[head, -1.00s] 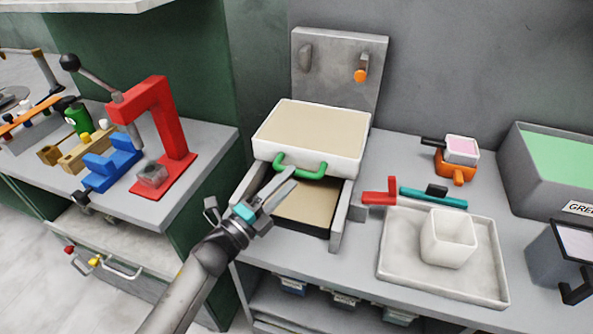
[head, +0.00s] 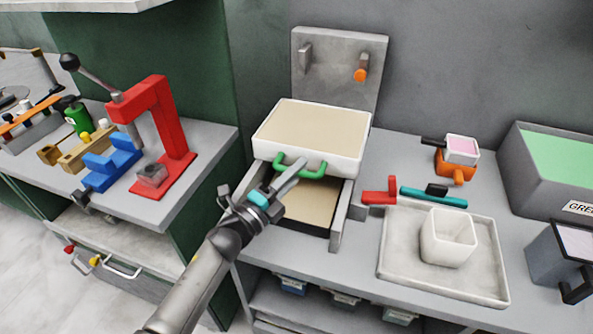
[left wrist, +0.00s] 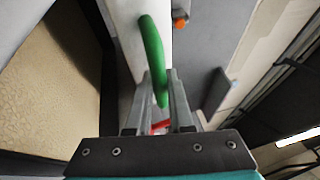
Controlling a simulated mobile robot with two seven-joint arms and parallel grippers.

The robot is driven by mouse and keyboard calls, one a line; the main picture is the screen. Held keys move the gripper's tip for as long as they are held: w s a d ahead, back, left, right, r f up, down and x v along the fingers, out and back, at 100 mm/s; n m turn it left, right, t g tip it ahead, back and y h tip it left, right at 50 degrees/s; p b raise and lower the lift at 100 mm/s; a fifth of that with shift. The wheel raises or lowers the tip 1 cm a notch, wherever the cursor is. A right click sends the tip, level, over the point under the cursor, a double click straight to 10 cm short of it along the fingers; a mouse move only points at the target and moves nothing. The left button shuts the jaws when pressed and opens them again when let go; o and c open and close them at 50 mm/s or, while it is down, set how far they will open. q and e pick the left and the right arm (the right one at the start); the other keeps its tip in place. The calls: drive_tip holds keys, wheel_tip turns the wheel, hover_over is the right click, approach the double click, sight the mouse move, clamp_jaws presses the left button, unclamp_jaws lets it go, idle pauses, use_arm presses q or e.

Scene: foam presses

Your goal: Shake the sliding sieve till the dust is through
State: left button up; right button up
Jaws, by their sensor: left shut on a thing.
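The sliding sieve (head: 352,165) is a white box with a flat beige layer of dust (head: 312,124) filling its top. It sits at the back of grey rails (head: 341,215) on the bench. A green handle (head: 318,172) is on its front wall. The handle also shows in the left wrist view (left wrist: 152,48). My left gripper (head: 296,168) is shut on the handle, which passes between its fingers in the wrist view. Below the front of the sieve, a dark-edged pan (head: 310,206) with a beige floor shows between the rails. My right gripper is out of view.
A grey plate (head: 340,55) with an orange-tipped peg stands behind the sieve. To the right are a pale tray (head: 393,255) holding a white cup (head: 445,240), and a teal bar (head: 433,197). A red press (head: 168,130) stands on the left bench.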

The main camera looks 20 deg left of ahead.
use_arm(q)
clamp_jaws()
idle(0.9)
